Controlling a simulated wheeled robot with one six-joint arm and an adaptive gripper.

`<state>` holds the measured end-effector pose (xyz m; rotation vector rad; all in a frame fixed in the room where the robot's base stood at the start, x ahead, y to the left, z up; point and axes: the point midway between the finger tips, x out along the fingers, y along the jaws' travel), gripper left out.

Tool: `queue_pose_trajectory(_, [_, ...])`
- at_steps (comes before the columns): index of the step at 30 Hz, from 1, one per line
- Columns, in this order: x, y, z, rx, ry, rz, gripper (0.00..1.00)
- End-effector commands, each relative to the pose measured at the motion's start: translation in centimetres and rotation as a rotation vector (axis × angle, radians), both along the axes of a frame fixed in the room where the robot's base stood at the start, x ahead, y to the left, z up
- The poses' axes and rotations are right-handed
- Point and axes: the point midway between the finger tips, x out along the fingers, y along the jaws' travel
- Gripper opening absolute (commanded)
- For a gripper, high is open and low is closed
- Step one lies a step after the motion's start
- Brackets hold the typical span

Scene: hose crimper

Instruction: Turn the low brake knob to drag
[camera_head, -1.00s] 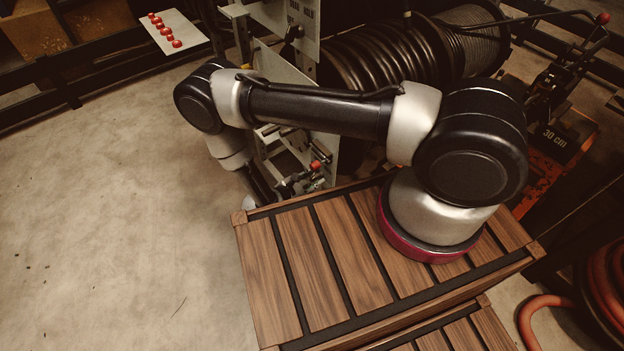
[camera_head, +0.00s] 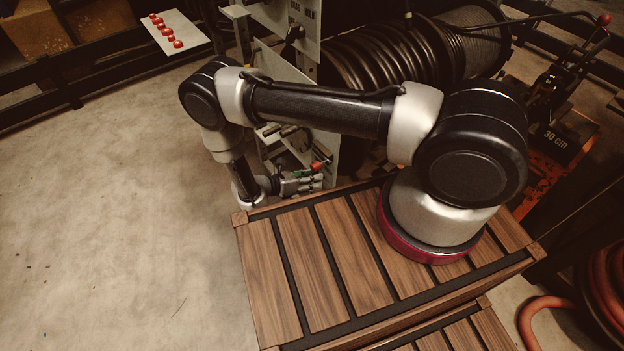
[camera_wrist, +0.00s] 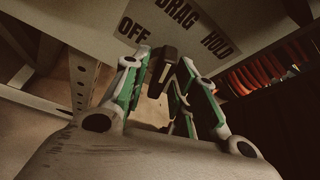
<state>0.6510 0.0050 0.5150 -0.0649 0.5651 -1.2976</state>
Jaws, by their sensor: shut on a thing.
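The low brake knob (camera_wrist: 163,68) is a dark bar-shaped handle between my gripper's fingers in the wrist view. Its far end is toward the DRAG word on the pale label plate (camera_wrist: 195,38), with OFF to the left and HOLD to the right. My gripper (camera_wrist: 160,80) has green-padded fingers on both sides of the knob and is shut on it. In the head view my gripper (camera_head: 303,183) is low at the front of the pale panel, just beyond the wooden deck; the low knob cannot be made out there.
A slatted wooden deck (camera_head: 280,262) lies under my arm's base. A red-tipped lever (camera_head: 316,166) is close to my gripper. A ribbed black drum (camera_head: 385,55) stands behind. An upper panel (camera_head: 306,45) bears another dark knob (camera_head: 295,32). Open floor (camera_head: 110,210) is at the left.

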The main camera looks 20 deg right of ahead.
Motion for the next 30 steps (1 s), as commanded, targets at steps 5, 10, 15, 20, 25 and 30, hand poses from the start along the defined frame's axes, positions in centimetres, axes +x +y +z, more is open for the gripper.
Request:
queue_pose_trajectory(5, [0.06, 0.03, -0.03, -0.028, 0.083, 0.001, 0.04])
queue_pose_trajectory(10, [0.12, 0.07, -0.03, -0.043, 0.13, 0.002, 0.04])
queue_pose_trajectory(15, [0.12, 0.06, 0.01, -0.05, 0.151, 0.002, 0.04])
queue_pose_trajectory(20, [0.12, 0.06, 0.01, -0.051, 0.154, 0.002, 0.04])
queue_pose_trajectory(25, [0.13, 0.06, 0.01, -0.051, 0.154, 0.002, 0.04])
queue_pose_trajectory(30, [0.13, 0.06, 0.0, -0.051, 0.152, 0.002, 0.35])
